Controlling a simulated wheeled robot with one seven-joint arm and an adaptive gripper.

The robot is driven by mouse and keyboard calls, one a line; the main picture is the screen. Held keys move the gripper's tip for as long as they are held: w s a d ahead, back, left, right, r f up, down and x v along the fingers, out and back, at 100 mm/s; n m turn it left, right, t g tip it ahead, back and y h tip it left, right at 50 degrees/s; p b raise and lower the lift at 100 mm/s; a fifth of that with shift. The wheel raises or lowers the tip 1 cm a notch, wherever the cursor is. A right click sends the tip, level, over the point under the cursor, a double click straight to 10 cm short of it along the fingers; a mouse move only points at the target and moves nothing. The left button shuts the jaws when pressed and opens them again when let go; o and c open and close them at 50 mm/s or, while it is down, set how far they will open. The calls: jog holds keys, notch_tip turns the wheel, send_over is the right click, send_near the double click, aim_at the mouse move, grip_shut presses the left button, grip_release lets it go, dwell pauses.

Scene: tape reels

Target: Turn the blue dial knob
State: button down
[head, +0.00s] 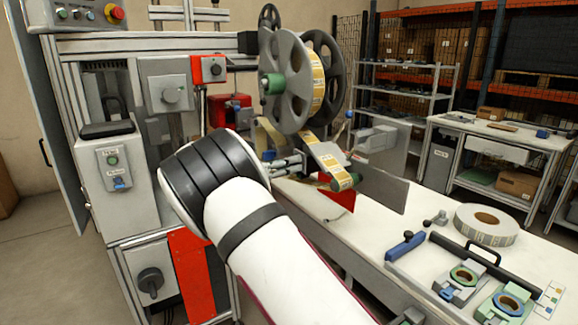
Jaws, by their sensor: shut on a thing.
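A small blue part (120,183), which looks like the blue dial knob, sits low on the face of a pale grey control box (104,160) at the left. A green button (113,161) is above it on the same panel. My white arm with its black wrist joint rises from the bottom middle and ends just right of this box. My gripper is hidden behind the wrist and I cannot see its fingers. No contact with the knob shows.
A label reel (284,80) stands on the machine behind my wrist. An emergency stop (114,13) is top left, and a dark rotary switch (150,281) is below the box. The white bench (355,235) at right carries a tape roll (486,224) and ring fixtures (464,276).

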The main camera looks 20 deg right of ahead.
jog(key=m, duration=0.4)
jog(key=shift+m+b, duration=0.3)
jog(key=shift+b, duration=0.05)
jog(key=m, duration=0.3)
jog(key=shift+m+b, duration=0.35)
jog(key=shift+m, duration=0.05)
jog(key=m+b, duration=0.1)
jog(key=m, duration=0.3)
jog(key=shift+f, duration=0.1)
jog(key=m+b, duration=0.1)
jog(key=m, duration=0.3)
jog(key=m+b, duration=0.2)
jog(key=m, duration=0.1)
jog(key=shift+a+f+m, duration=0.1)
jog(key=shift+m, duration=0.2)
jog(key=m+b, duration=0.3)
jog(key=shift+f+m, duration=0.1)
jog(key=shift+m, duration=0.2)
jog(key=m+b, duration=0.7)
jog(key=shift+b, duration=0.4)
jog(key=shift+m, duration=0.3)
